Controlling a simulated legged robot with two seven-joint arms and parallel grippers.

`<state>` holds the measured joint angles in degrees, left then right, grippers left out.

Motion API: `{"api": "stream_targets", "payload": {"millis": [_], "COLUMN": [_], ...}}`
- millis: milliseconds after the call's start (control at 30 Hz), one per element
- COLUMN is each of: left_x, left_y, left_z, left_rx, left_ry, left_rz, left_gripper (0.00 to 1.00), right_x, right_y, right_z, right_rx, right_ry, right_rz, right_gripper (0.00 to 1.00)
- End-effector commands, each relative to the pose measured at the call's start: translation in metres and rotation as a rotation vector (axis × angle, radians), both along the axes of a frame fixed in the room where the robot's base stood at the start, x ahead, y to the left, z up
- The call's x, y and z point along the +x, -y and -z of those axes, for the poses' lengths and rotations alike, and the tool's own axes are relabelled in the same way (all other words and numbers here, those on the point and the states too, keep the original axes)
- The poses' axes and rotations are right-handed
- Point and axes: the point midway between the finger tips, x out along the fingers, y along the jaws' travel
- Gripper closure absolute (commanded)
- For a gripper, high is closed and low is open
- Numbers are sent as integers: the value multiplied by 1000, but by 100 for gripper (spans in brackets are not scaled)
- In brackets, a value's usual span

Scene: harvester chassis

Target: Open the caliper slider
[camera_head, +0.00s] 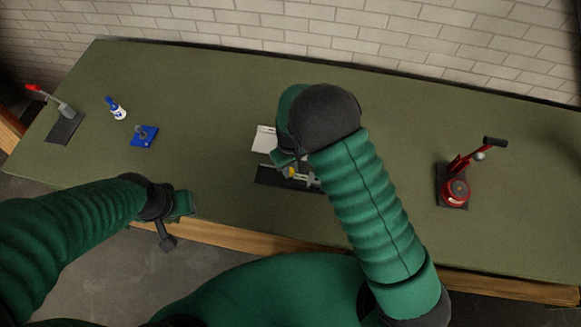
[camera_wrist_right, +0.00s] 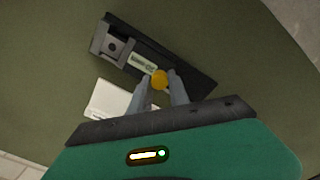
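The caliper is a dark flat base (camera_wrist_right: 190,75) with a grey block (camera_wrist_right: 112,45) at one end, a pale label and a round yellow knob (camera_wrist_right: 159,79). In the head view its dark base (camera_head: 268,176) is partly hidden by my right arm. My right gripper (camera_wrist_right: 160,77) is over the caliper, one fingertip on each side of the yellow knob. Whether the fingers press on it is not clear. My left gripper (camera_head: 182,205) is at the table's front edge, left of and apart from the caliper. Its fingers are not clear.
A white flat item (camera_head: 264,139) lies just behind the caliper on the green table (camera_head: 370,110). A red tool (camera_head: 456,190) stands at right. A blue block (camera_head: 143,136), a small bottle (camera_head: 117,110) and a red-handled clamp (camera_head: 62,122) are at left.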

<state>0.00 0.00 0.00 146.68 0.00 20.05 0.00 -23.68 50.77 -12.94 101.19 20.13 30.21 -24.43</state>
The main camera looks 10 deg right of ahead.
Motion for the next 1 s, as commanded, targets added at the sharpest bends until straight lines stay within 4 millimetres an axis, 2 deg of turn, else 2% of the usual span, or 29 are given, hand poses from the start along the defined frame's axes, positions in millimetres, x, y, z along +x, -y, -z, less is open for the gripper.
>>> {"api": "stream_targets", "payload": {"millis": [33,133,1000], "left_x": [0,0,0], "left_y": [0,0,0], "left_z": [0,0,0], "left_rx": [0,0,0], "left_ry": [0,0,0], "left_rz": [0,0,0], "left_gripper": [64,64,64], "right_x": [0,0,-1], "right_y": [0,0,0], "right_z": [0,0,-1], "right_rx": [0,0,0], "right_ry": [0,-1,-2], "right_rz": [0,0,0], "right_gripper": [89,100,100]}}
